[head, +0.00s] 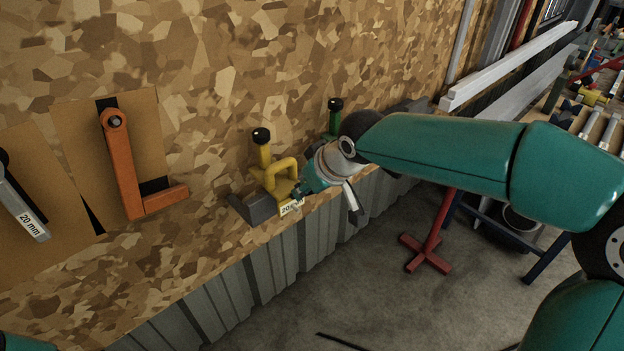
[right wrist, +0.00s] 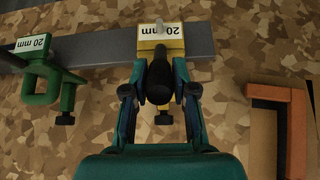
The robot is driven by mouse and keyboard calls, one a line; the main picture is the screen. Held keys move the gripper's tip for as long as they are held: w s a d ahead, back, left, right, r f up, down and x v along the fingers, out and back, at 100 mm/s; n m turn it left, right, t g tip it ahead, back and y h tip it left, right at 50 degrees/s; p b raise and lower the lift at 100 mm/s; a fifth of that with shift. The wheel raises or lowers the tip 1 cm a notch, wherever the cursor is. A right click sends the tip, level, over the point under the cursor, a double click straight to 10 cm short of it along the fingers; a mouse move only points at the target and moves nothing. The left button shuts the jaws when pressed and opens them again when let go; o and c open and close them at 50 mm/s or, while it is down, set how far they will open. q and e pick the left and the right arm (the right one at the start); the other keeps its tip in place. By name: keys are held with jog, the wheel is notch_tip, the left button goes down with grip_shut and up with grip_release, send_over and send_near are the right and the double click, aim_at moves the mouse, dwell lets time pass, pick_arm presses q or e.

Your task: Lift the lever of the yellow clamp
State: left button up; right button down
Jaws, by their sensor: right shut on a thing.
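The yellow clamp (head: 268,157) sits on a grey bar at the edge of the camouflage-patterned panel, with a black knob on its upright screw. In the right wrist view the yellow clamp (right wrist: 158,45) carries a 20 mm label. Its dark, round-ended lever (right wrist: 159,76) points toward my right gripper. My right gripper (right wrist: 160,94) has a finger on each side of the lever and is shut on it. In the head view my right gripper (head: 304,188) is against the clamp's near side and the lever is hidden. My left gripper is out of view.
A green clamp (head: 335,118) stands just beyond; it is also left in the right wrist view (right wrist: 42,85). An orange angle piece (head: 122,165) and a grey 20 mm piece (head: 22,208) lie on the panel at left. A red stand (head: 435,235) is on the open floor below.

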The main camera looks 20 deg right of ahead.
jog(key=shift+s+d, duration=0.15)
jog(key=shift+d, duration=0.15)
jog(key=c, duration=0.9)
grip_release()
jog(key=shift+r, duration=0.15)
jog(key=v, duration=1.1)
jog(key=shift+s+d+r, duration=0.1)
jog(key=shift+s+r, duration=0.15)
jog(key=shift+r, duration=0.05)
